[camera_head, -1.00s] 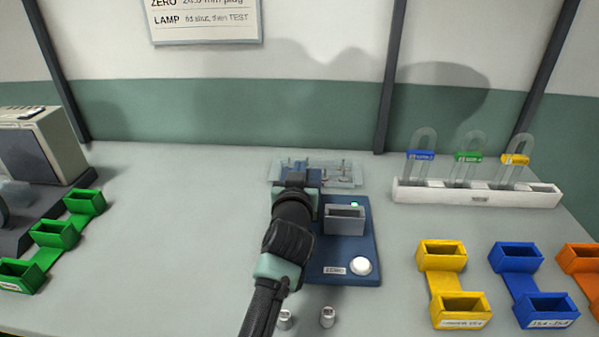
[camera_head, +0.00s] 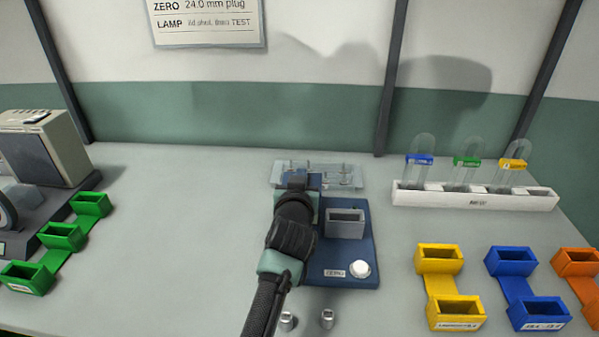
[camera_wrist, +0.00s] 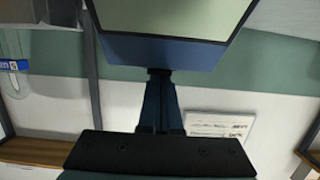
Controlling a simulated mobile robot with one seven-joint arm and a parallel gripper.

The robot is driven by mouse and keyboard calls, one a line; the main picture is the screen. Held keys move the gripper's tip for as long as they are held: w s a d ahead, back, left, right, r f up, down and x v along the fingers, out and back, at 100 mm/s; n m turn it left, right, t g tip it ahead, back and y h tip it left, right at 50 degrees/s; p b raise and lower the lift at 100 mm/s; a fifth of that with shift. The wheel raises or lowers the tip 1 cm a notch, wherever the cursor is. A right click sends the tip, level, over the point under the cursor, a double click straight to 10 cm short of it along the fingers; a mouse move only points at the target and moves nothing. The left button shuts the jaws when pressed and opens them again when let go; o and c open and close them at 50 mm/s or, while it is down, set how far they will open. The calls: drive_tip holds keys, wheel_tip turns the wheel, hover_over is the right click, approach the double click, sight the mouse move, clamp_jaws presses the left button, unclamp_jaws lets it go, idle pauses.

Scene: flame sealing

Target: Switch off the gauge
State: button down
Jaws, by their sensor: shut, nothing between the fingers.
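The gauge is a blue unit (camera_head: 343,256) in the middle of the bench, with a grey open-topped block (camera_head: 345,223), a white round button (camera_head: 359,269) and a ZERO label on it. No green light shows behind the block. My gripper (camera_head: 299,180) is at the back left of the gauge, and my arm covers that part. In the wrist view, my gripper (camera_wrist: 158,75) is shut and empty, its tips at the edge of a dark-framed panel with a pale green face (camera_wrist: 175,18). I cannot tell if they touch it.
A clear tray with small pins (camera_head: 345,176) lies behind the gauge. A white rack (camera_head: 475,198) with three clear tubes stands right. Yellow (camera_head: 440,285), blue (camera_head: 520,288) and green bins (camera_head: 62,237) flank the bench. Two small metal plugs (camera_head: 327,319) stand in front.

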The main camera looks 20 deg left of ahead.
drive_tip(key=r+p, duration=0.2)
drive_tip(key=r, duration=0.1)
drive_tip(key=r+p, duration=0.1)
drive_tip(key=r, duration=0.1)
drive_tip(key=shift+w, duration=0.25)
drive_tip(key=v, duration=0.9)
drive_tip(key=shift+s+r, duration=0.3)
drive_tip(key=s+d+r+m+t+h+p, duration=0.15)
drive_tip(key=d+r, duration=0.25)
drive_tip(key=r, duration=0.4)
drive_tip(key=s+d+r+t, duration=0.1)
drive_tip(key=d+r+t, duration=0.15)
drive_tip(key=r, duration=0.55)
drive_tip(key=s+d+r+m+t+h+p, duration=0.15)
drive_tip(key=d+r, duration=0.25)
drive_tip(key=r, duration=0.4)
drive_tip(key=s+d+r+t+p, duration=0.1)
drive_tip(key=s+d+r+t, duration=0.1)
drive_tip(key=s+r, duration=0.3)
drive_tip(key=s+d+r+t, duration=0.2)
drive_tip(key=s+r, duration=0.3)
drive_tip(key=r, duration=0.4)
drive_tip(key=s+d+r+t+h+p, duration=0.1)
drive_tip(key=s+d+r+t, duration=0.2)
drive_tip(key=s+r, duration=0.3)
drive_tip(key=shift+d+r+p, duration=0.3)
drive_tip(key=shift+r+p, duration=0.05)
drive_tip(key=shift+r, duration=0.3)
